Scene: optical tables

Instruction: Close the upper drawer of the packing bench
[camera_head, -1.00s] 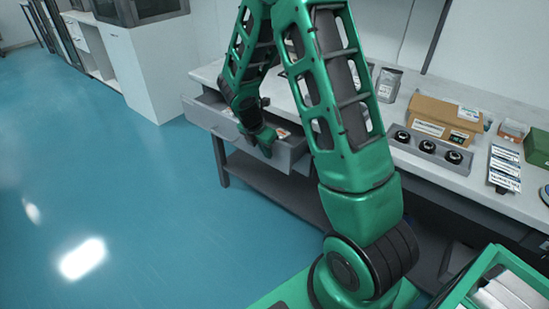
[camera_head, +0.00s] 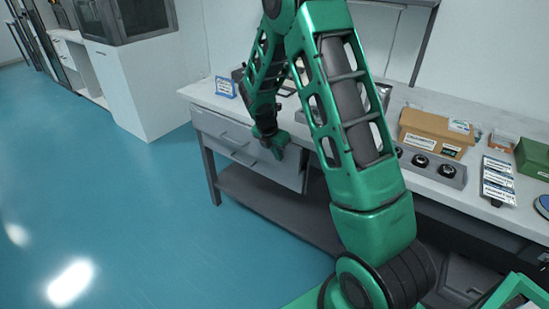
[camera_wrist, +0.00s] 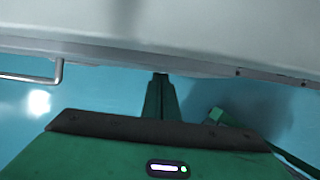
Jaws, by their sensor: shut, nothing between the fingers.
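The packing bench (camera_head: 200,93) stands beyond my arm, with a drawer stack under its left part. The upper drawer (camera_head: 215,122) is in, its pale front looking flush below the worktop, with no interior showing. A small gap cannot be ruled out. My gripper (camera_head: 279,147) hangs in front of the right part of the drawer stack, pointing down. In the wrist view my gripper's fingers (camera_wrist: 161,80) are together and empty, close to a pale front panel (camera_wrist: 190,35). A bar handle (camera_wrist: 35,78) shows at left there. Whether the fingers touch the front is unclear.
A lower drawer front (camera_head: 245,162) sits beneath, also in. The worktop holds a cardboard box (camera_head: 430,130), a grey holder with round black items (camera_head: 435,166), labelled packets (camera_head: 498,180) and a green box (camera_head: 535,157). Blue floor (camera_head: 120,220) is clear at left.

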